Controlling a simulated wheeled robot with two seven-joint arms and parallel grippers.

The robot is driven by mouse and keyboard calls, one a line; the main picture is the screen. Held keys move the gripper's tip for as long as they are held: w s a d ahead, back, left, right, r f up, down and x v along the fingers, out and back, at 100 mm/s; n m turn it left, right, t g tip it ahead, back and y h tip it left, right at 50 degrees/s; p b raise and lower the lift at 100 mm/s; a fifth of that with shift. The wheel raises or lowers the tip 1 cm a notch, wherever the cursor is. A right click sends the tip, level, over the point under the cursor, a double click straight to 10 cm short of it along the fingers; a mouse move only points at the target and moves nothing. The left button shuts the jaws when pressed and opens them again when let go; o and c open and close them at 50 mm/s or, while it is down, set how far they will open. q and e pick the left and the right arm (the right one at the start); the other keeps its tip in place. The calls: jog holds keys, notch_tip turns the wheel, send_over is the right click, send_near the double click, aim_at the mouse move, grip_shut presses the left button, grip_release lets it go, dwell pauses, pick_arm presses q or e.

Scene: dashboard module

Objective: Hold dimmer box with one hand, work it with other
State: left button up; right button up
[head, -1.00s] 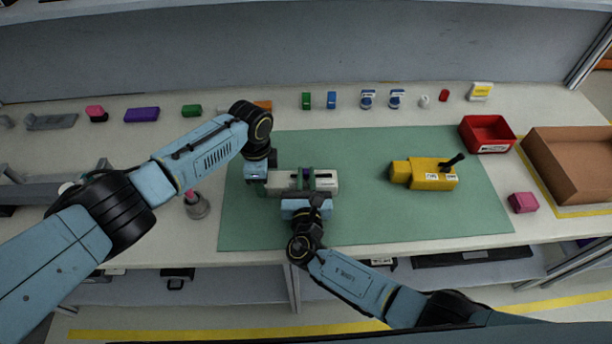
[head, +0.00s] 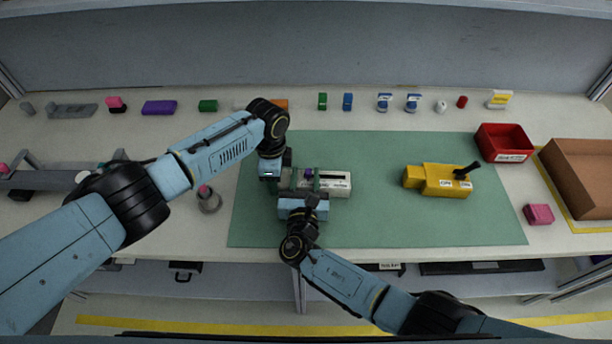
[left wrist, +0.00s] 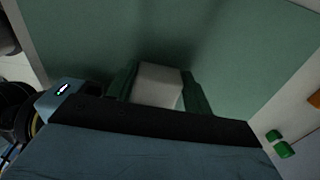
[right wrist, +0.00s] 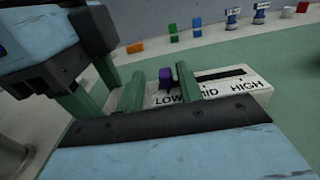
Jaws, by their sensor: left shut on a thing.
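The dimmer box (head: 341,190) is white with a dark slot, a purple knob (head: 309,173) and the labels LOW, MID and HIGH. It lies flat on the green mat. My left gripper (head: 277,181) is shut on its left end; the box's white end (left wrist: 158,84) shows between the fingers in the left wrist view. My right gripper (right wrist: 160,86) is open, its green fingers standing apart on either side of the knob, which is near LOW. The right finger looks close to the knob; contact is unclear.
A yellow box with a black lever (head: 437,180) lies to the right on the mat (head: 390,225). A red bin (head: 503,142) and a brown carton (head: 580,165) are farther right. Small coloured objects line the back. The mat between the two boxes is clear.

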pick_arm(q)
jog(key=shift+a, duration=0.1)
pick_arm(e)
jog(key=s, duration=1.2)
jog(key=shift+a, duration=0.2)
pick_arm(q)
jog(key=o, duration=1.4)
